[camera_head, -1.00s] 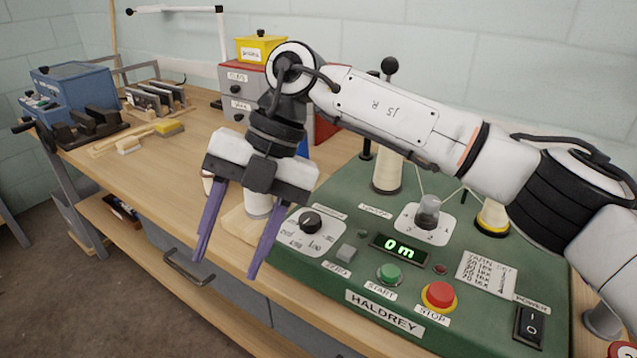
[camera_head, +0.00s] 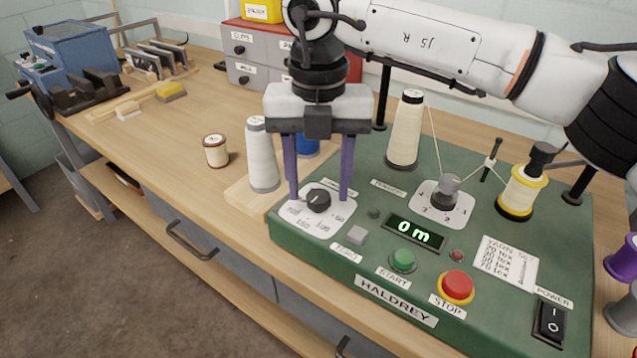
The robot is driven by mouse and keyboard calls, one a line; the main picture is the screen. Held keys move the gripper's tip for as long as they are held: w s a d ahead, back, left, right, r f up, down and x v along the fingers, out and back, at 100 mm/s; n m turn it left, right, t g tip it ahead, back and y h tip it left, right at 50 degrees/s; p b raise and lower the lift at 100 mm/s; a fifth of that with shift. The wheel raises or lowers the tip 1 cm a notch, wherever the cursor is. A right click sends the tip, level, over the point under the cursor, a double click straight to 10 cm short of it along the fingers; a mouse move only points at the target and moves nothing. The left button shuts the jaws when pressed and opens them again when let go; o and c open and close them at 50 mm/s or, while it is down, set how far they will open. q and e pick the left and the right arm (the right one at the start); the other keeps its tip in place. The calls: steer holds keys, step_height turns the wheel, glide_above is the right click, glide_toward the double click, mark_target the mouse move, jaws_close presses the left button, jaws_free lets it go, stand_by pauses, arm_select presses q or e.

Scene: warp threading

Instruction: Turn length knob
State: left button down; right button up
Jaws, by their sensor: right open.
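The length knob (camera_head: 318,200) is a black dial on a white scale plate at the left front of the green HALDREY machine (camera_head: 372,265). My right gripper (camera_head: 319,198) points down over it with its two purple fingers open. One finger is on the left of the knob and one on the right, both apart from it as far as I can see. The fingertips are at about the height of the panel; their exact height is hard to tell. The display (camera_head: 414,233) reads 0 m. My left gripper is not in view.
A white thread cone (camera_head: 261,155) on a wooden block stands close left of the fingers. A cream cone (camera_head: 405,132), a grey tension knob (camera_head: 446,190), the START button (camera_head: 403,260) and the STOP button (camera_head: 456,286) are to the right. The front table strip is clear.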

steer(key=shift+f, duration=0.45)
steer(key=c, duration=1)
steer(key=shift+c, duration=0.2)
